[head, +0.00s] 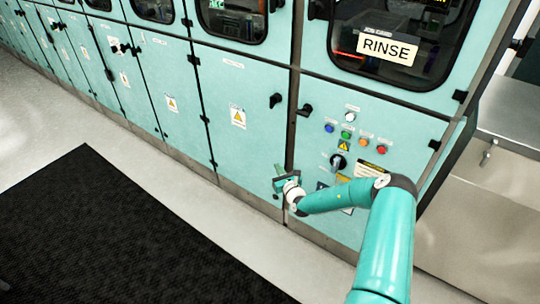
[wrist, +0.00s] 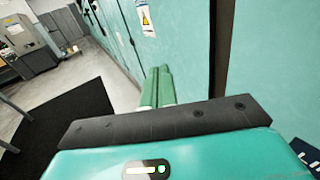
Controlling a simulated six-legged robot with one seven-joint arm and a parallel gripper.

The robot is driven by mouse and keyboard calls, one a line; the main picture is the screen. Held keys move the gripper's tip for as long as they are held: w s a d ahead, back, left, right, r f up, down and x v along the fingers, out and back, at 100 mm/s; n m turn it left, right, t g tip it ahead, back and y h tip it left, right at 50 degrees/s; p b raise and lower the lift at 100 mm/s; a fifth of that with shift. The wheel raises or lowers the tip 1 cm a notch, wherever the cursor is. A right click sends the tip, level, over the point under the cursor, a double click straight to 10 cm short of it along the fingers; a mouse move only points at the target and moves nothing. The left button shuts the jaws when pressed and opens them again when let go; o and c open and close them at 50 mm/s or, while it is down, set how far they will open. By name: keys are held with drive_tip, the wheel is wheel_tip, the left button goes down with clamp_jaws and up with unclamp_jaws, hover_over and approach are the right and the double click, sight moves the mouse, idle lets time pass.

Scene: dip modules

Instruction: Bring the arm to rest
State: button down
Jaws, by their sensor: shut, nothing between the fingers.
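My gripper (head: 279,172) is at the end of my teal arm, in front of the lower doors of the teal cabinet row (head: 237,160). In the wrist view its two green fingers (wrist: 157,87) lie side by side, shut with nothing between them. The arm reaches in from the lower right and is bent at the elbow. The gripper shows in front of the seam left of the control panel. I cannot tell its exact gap to the cabinet face.
A panel with coloured buttons (head: 348,133) and a black rotary switch (head: 338,163) is right of the gripper, below a RINSE sign (head: 387,48). A black mat (head: 110,235) lies on open floor. A steel bench (head: 505,130) stands at right. A grey machine (wrist: 28,45) is far off.

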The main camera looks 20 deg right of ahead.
drive_tip(key=a+r+n+g+y, duration=0.1)
drive_tip(key=a+r+n+y, duration=0.6)
drive_tip(key=r, duration=0.3)
drive_tip(key=s+a+r+n+g+y, duration=0.4)
drive_tip(key=s+a+r+n+g, duration=0.8)
drive_tip(key=a+r+n, duration=0.35)
drive_tip(key=s+d+r+n+h, duration=0.3)
drive_tip(key=s+r+n+h, duration=0.1)
drive_tip(key=s, duration=0.7)
drive_tip(key=s+d+r+n+h, duration=0.4)
drive_tip(key=s+r, duration=0.1)
drive_tip(key=s, duration=0.6)
drive_tip(key=s+d+r+n+h, duration=0.4)
drive_tip(key=s+r+h, duration=0.1)
drive_tip(key=s, duration=0.6)
drive_tip(key=shift+d+t, duration=0.15)
drive_tip(key=shift+t, duration=0.25)
